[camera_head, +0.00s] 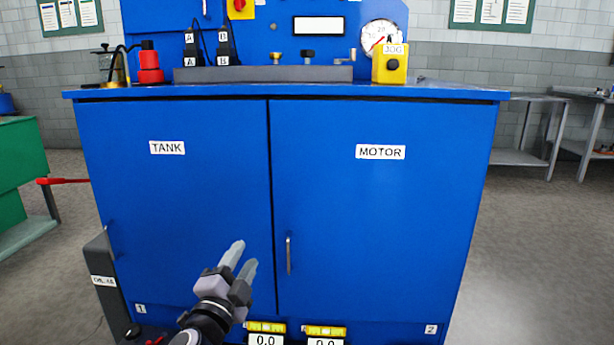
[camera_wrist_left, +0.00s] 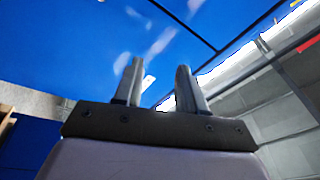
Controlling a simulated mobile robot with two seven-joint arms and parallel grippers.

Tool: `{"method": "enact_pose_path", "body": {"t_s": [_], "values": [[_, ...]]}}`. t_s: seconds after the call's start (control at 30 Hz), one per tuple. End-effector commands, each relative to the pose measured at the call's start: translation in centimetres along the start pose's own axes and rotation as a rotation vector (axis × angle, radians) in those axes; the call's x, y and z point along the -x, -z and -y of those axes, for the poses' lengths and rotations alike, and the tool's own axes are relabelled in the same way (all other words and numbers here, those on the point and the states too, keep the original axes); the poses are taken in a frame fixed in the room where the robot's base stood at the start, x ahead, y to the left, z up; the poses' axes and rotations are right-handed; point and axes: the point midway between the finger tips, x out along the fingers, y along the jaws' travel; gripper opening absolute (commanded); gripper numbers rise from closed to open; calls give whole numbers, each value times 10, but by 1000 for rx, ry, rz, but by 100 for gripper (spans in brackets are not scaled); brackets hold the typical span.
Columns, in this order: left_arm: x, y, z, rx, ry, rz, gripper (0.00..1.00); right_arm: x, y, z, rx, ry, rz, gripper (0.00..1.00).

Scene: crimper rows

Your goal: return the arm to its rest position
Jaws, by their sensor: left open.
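My left gripper (camera_head: 243,260) is in front of the lower part of the blue cabinet, near the gap between its two doors. Its two fingers are apart with nothing between them. In the left wrist view the open fingers (camera_wrist_left: 158,85) point up toward a blue surface, with empty space between them. My right gripper is not in view.
The blue cabinet (camera_head: 384,220) has shut doors labelled TANK and MOTOR, with a door handle (camera_head: 289,256) just right of my gripper. Digital readouts (camera_head: 266,338) sit low in front. A grey box (camera_head: 103,281) stands at the left. The floor at right (camera_head: 545,250) is clear.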

Motion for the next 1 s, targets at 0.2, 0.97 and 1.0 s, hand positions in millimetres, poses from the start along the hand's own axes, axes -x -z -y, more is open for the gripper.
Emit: {"method": "enact_pose_path", "body": {"t_s": [0.2,0.97,1.0], "values": [[85,-20,-59,357,-135,135,40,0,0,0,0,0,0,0],[307,12,-99,1183,-500,520,40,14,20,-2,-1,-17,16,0],[307,12,-94,1180,-497,527,40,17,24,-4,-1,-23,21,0]]}}
